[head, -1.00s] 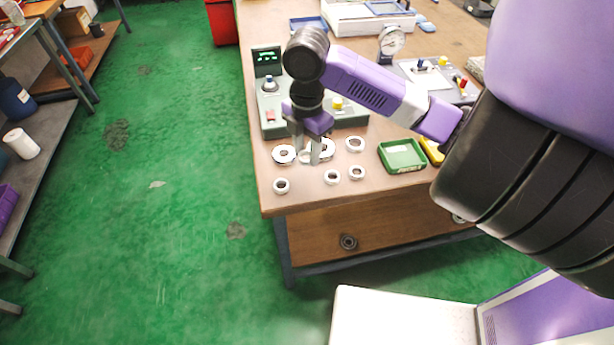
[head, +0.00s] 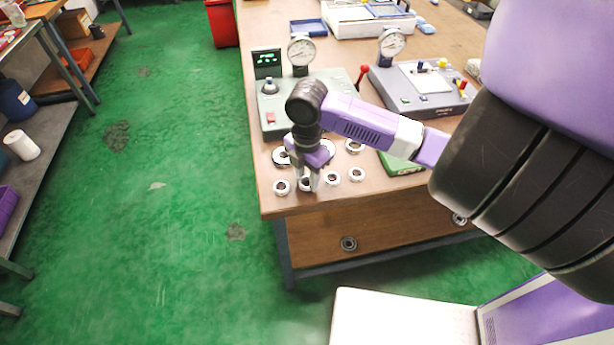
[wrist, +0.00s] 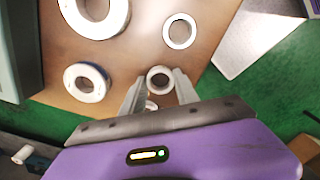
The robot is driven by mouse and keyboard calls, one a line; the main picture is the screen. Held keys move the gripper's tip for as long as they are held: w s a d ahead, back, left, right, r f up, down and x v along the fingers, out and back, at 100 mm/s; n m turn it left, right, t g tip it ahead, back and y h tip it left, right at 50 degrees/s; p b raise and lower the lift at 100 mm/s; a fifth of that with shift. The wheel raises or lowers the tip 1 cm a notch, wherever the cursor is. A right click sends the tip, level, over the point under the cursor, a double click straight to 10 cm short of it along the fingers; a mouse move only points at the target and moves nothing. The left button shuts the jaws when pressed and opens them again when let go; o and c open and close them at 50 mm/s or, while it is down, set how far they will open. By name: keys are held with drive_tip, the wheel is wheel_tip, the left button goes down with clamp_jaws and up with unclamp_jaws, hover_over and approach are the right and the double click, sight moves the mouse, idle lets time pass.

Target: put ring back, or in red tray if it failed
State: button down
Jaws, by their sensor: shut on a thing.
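My gripper (head: 307,189) is low over the front row of rings on the near-left part of the workbench (head: 390,195). It is shut on a pale ring (head: 306,184), which shows between the fingertips in the wrist view (wrist: 149,79). I cannot tell whether this ring touches the bench. In the front row, one ring (head: 281,187) lies to its left; two more, a near one (head: 332,178) and a farther one (head: 357,174), lie to its right. Larger rings lie behind, including one at the left (head: 281,158) and one at the right (head: 354,147). No red tray is seen on the bench.
A grey-green test unit (head: 271,118) with a gauge and red lever stands behind the rings. A second grey unit (head: 425,100) stands to its right. A green tray (head: 398,167) is partly hidden by my arm. The bench's front edge is close to the gripper.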

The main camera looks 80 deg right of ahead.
drive_tip(key=shift+f, duration=0.15)
drive_tip(key=c, duration=0.9)
unclamp_jaws()
